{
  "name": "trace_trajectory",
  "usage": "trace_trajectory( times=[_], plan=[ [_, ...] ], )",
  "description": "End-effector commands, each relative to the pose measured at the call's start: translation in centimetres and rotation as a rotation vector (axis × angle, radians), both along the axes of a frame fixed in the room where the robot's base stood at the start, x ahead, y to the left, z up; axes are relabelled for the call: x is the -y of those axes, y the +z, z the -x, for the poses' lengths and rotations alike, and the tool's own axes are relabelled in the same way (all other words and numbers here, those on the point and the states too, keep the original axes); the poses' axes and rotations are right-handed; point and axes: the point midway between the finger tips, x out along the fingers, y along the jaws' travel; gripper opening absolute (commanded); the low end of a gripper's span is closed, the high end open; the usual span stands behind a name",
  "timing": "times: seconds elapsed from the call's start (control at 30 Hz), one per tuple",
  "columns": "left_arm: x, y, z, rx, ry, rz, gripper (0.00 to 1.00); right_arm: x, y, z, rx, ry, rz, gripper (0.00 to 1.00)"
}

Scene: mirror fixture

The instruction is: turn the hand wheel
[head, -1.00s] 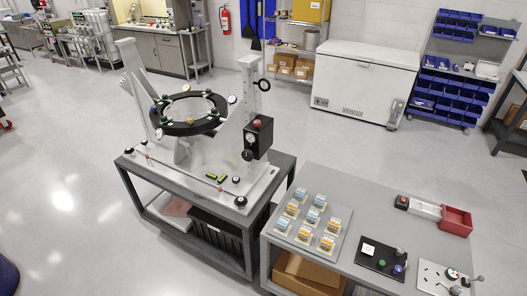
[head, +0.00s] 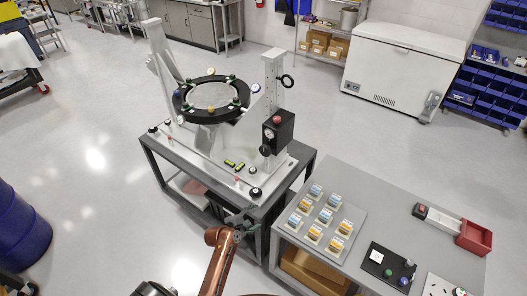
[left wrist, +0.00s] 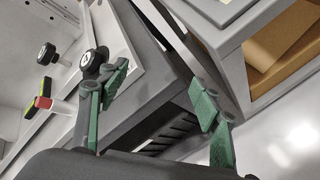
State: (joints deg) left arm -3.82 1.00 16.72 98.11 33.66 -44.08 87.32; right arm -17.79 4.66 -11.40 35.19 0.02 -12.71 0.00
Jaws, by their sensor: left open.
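A black ring-shaped hand wheel (head: 287,81) is on the side of the right upright (head: 274,88) of the mirror fixture. The fixture holds a round mirror in a black ring (head: 211,117) with colored knobs. A black box (head: 279,130) with a red button and a dark round knob is on the same upright. My left gripper (head: 240,220) is in front of the fixture cart's near corner, well below and apart from the hand wheel. In the left wrist view its green fingers (left wrist: 160,98) are spread and empty, with the cart's edge and a black knob (left wrist: 94,60) beyond. The right gripper is not in view.
The fixture stands on a dark cart (head: 180,168). A grey table (head: 370,212) at right holds several small blocks, a black panel (head: 388,267) and a red bin (head: 474,237). A blue drum (head: 20,228) stands at far left. The floor left of the cart is clear.

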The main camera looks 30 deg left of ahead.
Motion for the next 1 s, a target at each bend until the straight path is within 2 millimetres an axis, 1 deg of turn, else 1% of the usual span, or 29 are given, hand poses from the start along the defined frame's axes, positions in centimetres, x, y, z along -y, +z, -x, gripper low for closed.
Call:
trace_trajectory(
  times=[0.03, 0.07, 0.1, 0.17, 0.2, 0.3, 0.4, 0.5, 0.6, 0.73, 0.9, 1.0],
  plan=[
    [-0.8, 4.8, -2.3, 0.074, 0.095, 0.162, 0.58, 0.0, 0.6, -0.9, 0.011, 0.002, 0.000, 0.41],
    [-1.3, 7.3, -3.4, 0.111, 0.146, 0.264, 0.58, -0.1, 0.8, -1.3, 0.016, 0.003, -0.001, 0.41],
    [-1.9, 10.4, -4.5, 0.157, 0.205, 0.396, 0.58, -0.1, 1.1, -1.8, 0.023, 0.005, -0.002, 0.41],
    [-2.6, 14.7, -5.8, 0.219, 0.272, 0.585, 0.58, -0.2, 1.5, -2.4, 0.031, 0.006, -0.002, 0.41],
    [-3.1, 17.3, -6.4, 0.253, 0.305, 0.701, 0.58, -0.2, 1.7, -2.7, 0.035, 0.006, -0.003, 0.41],
    [-4.1, 22.5, -7.4, 0.318, 0.353, 0.939, 0.58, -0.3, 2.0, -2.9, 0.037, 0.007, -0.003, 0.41],
    [-4.7, 25.8, -7.7, 0.354, 0.373, 1.095, 0.58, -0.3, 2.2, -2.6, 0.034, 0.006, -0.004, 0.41],
    [-5.0, 27.4, -7.9, 0.370, 0.380, 1.176, 0.58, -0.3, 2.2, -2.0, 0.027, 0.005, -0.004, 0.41],
    [-5.0, 27.8, -8.7, 0.373, 0.381, 1.200, 0.58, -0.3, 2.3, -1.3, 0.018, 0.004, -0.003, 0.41],
    [-4.8, 27.8, -10.6, 0.372, 0.381, 1.200, 0.58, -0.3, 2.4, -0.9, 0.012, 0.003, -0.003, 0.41],
    [-4.7, 27.8, -13.3, 0.371, 0.382, 1.197, 0.58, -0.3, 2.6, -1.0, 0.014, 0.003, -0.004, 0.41],
    [-4.6, 27.7, -14.5, 0.371, 0.382, 1.195, 0.58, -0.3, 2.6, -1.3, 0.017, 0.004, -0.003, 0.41]
  ],
)
